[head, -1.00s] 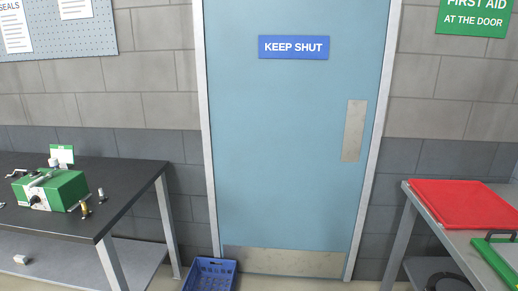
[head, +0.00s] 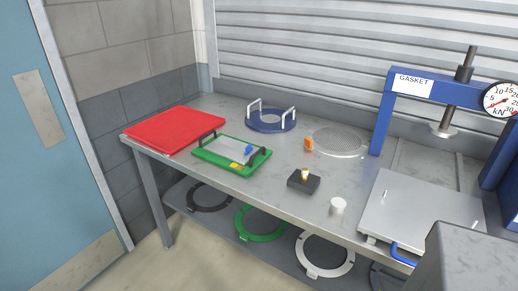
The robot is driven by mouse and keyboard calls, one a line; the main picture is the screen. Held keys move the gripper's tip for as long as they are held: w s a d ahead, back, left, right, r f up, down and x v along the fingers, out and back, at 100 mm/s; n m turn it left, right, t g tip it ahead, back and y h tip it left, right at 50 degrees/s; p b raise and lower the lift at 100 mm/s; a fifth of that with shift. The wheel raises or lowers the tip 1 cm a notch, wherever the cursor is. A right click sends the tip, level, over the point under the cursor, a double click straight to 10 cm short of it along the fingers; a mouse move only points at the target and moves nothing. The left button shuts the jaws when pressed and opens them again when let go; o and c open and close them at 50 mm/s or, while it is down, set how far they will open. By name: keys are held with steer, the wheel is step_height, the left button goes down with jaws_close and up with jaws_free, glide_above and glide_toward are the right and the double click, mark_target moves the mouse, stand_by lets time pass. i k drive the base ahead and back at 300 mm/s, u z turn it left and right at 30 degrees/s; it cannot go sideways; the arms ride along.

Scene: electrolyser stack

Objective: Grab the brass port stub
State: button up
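A small brass-coloured piece with a pale top, which looks like the brass port stub (head: 304,175), stands upright in a dark block (head: 303,184). The block sits near the front edge of the grey bench (head: 290,150), about the middle of the head view. My gripper is not in the head view.
A green tray (head: 204,157) and a red mat (head: 165,131) lie left of the block. A blue ring with handles (head: 270,126), an orange item (head: 308,144) and mesh disc (head: 340,141) lie behind. A white cylinder (head: 338,205) and blue press (head: 430,87) are to the right.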

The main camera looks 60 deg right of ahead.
mark_target(302, 180)
steer(key=u, duration=0.1)
steer(key=k, duration=0.15)
steer(key=z, duration=1.75)
steer(key=k, duration=0.8)
steer(key=u, duration=0.2)
steer(key=i, duration=0.8)
steer(key=u, duration=0.05)
